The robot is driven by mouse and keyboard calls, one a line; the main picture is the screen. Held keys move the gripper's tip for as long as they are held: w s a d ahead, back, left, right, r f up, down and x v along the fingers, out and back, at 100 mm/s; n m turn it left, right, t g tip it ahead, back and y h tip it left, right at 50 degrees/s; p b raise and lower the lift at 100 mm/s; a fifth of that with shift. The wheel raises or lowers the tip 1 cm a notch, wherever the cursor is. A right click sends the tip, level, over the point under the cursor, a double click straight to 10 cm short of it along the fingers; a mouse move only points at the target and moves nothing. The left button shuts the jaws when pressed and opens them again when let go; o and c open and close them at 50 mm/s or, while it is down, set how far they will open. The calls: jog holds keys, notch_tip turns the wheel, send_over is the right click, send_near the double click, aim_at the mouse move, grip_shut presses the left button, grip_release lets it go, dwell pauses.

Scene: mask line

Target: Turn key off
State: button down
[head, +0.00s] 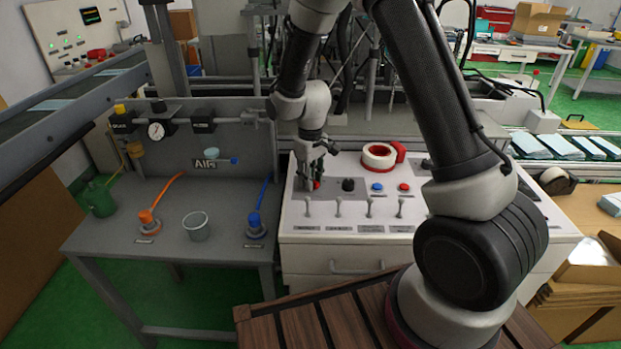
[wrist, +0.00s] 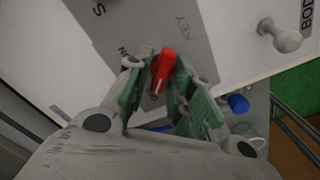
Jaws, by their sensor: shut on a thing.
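The key is a red knob with a pale line, and it shows in the wrist view (wrist: 163,70) between my green fingertips. My gripper (wrist: 157,78) is shut on it. The grey label plate (wrist: 150,30) around it carries the words "KEY" and, partly covered, what looks like "ON". In the head view my gripper (head: 314,178) points down at the left end of the white control panel (head: 330,238), with a bit of the red key (head: 317,185) showing beside the fingers. The base of the key is hidden by my fingers.
Right of the key on the panel are a black knob (head: 348,184), a blue button (head: 377,187) and a red button (head: 404,187). Several upright toggle levers (head: 338,207) stand in front. A red and white roll (head: 379,156) lies behind. A grey valve table (head: 180,258) adjoins at left.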

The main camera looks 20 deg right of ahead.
jog(key=c, duration=1.3)
grip_release()
jog(key=shift+r, duration=0.1)
notch_tip(320, 180, up, 12)
